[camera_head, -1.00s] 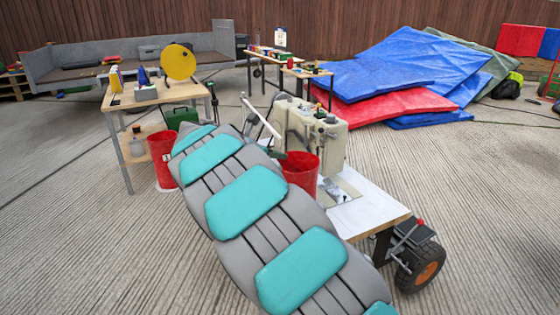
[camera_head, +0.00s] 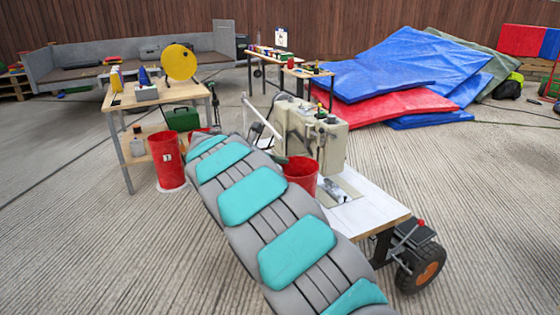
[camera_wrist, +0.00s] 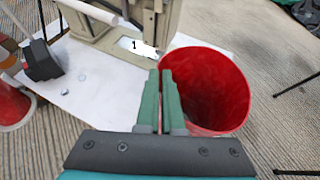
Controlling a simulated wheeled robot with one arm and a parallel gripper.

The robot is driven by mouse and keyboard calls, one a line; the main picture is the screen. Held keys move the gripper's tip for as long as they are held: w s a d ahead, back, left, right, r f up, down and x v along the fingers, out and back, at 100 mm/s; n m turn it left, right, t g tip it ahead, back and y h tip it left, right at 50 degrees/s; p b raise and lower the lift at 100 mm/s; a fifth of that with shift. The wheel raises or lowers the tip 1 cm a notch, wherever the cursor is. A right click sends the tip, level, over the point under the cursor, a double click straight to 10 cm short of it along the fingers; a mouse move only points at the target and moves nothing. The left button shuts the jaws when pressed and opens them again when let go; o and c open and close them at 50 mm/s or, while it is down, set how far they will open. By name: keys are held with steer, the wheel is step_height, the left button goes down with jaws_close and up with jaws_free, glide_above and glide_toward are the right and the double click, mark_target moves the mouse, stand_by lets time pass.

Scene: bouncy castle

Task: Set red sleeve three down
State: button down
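A red, open-topped sleeve (camera_head: 301,173) is at the near end of the white bench top, beside the beige machine. In the wrist view the same sleeve (camera_wrist: 207,92) shows its hollow inside. My gripper (camera_wrist: 160,72) has green fingers close together at the sleeve's left wall, which appears pinched between them. I cannot tell whether its base touches the bench top. Another red sleeve (camera_head: 167,158), labelled 1, stands on the floor by the wooden table. A third red piece (camera_head: 198,134) is mostly hidden behind my arm. No number shows on the held sleeve.
The beige machine (camera_head: 330,140) stands on the white bench top (camera_head: 368,207), close to the sleeve. A black block (camera_wrist: 42,62) is on the white surface. The floor at right is open.

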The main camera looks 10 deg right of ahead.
steer(key=shift+f, duration=0.1)
steer(key=c, duration=1.1)
jaws_free()
steer(key=shift+o, duration=0.2)
steer(key=v, duration=1.2)
steer(key=s+d+f+m+g+y, duration=0.1)
steer(key=s+d+f+m+g, duration=0.15)
steer(key=s+d+m, duration=0.75)
steer(key=s+d+f+m+g+y, duration=0.15)
steer(key=s+d+m+g, duration=0.25)
steer(key=s+d, duration=0.75)
steer(key=s+a+f+m+g+y, duration=0.1)
steer(key=s+a+f+m+y, duration=0.1)
steer(key=s, duration=0.8)
steer(key=s+a+f+m+g+y, duration=0.1)
steer(key=s+a+f+m+y, duration=0.1)
steer(key=s+m, duration=0.4)
steer(key=s+a+f+m+g+y, duration=0.1)
steer(key=s+a+f+m+y, duration=0.2)
steer(key=s, duration=1.1)
steer(key=a+f+m, duration=0.1)
steer(key=a, duration=0.2)
steer(key=shift+f, duration=0.15)
